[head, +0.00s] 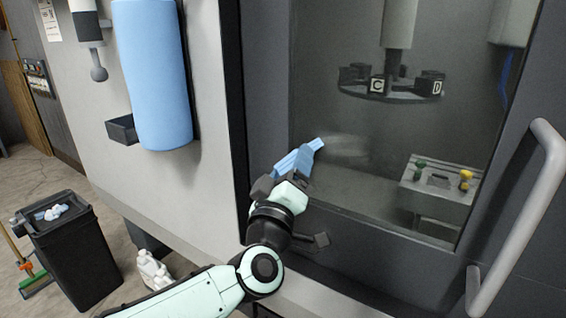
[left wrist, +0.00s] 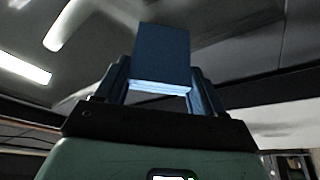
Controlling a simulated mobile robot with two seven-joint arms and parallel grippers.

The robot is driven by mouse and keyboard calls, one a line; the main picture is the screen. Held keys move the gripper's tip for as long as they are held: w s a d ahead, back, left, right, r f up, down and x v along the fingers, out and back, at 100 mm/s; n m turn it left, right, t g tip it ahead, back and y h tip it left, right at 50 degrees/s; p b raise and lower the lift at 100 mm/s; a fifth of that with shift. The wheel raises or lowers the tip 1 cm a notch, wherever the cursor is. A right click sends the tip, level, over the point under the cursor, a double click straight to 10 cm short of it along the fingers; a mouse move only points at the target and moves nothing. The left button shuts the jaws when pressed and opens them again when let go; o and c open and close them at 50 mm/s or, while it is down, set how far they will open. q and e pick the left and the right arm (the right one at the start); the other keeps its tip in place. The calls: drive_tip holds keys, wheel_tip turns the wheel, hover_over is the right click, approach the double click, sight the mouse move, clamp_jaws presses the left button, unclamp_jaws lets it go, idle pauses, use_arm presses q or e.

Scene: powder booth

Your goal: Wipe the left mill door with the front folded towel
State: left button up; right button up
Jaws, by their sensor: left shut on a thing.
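My left gripper (head: 287,178) is shut on a blue folded towel (head: 306,155) in front of the mill door's window. The towel also shows between the fingers in the left wrist view (left wrist: 161,58). The mill door (head: 268,120) has a dark grey frame, a large window and a light grey handle (head: 520,215) at the right. A faint pale smear (head: 346,146) shows on the window just right of the towel. The towel is at or close to the glass; I cannot tell whether it touches. My right gripper is not in view.
A blue roll (head: 155,75) hangs on the pale machine wall at the left, beside a small dark tray (head: 121,130). A black bin (head: 70,250) with crumpled waste stands on the floor, and a white bottle (head: 153,269) is near it. Behind the glass are a tool carousel (head: 390,92) and a vise block (head: 440,184).

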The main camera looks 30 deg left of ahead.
use_arm(q)
drive_tip(key=shift+d+p, duration=1.6)
drive_tip(key=shift+d, duration=4.7)
drive_tip(key=a+r+b, duration=0.1)
drive_tip(key=a, duration=0.6)
drive_tip(key=shift+s+a+r, duration=0.15)
drive_tip(key=shift+a, duration=0.1)
drive_tip(key=shift+w+a+b, duration=0.15)
drive_tip(key=shift+a+b, duration=0.45)
drive_tip(key=shift+a, duration=1.2)
drive_tip(key=shift+w+a+b, duration=0.15)
drive_tip(key=shift+a+b, duration=0.4)
drive_tip(key=shift+a, duration=1.2)
drive_tip(key=shift+s, duration=0.1)
